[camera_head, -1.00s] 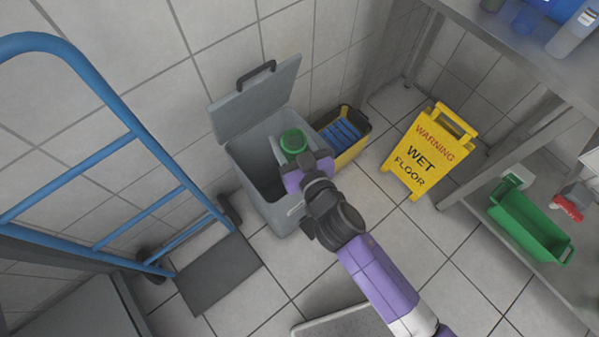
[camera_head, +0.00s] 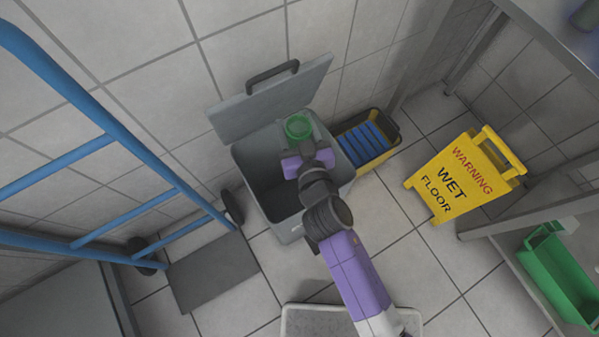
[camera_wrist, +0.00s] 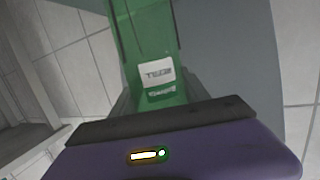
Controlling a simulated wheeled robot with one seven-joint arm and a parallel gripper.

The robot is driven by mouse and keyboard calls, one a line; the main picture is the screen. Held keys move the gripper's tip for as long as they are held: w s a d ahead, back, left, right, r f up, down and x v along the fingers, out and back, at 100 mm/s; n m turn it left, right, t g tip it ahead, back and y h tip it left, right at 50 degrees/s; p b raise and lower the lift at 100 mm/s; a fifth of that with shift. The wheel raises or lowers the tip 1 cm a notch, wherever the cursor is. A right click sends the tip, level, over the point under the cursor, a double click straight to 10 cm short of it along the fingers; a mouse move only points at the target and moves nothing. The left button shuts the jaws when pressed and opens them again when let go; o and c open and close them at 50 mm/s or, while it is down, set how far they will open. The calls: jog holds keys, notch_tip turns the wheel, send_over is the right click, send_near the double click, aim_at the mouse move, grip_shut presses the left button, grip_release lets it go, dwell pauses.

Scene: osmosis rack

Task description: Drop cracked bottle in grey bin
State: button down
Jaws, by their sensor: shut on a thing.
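In the wrist view the green bottle (camera_wrist: 150,50) with a white label rises from my gripper. The inside I can see at the left looks dark and empty.
A yellow bucket with a blue insert (camera_head: 368,143) stands right of the bin. A yellow wet floor sign (camera_head: 462,176) is further right, near a shelf with a green tray (camera_head: 560,275). A blue hand truck (camera_head: 165,190) stands left.

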jog(key=shift+f+b, duration=0.9)
jog(key=shift+f, duration=0.55)
jog(key=shift+c, duration=2.3)
grip_release()
jog(key=shift+s, duration=0.1)
jog(key=v, duration=0.7)
jog(key=shift+s+r, duration=0.15)
jog(key=shift+s, duration=0.15)
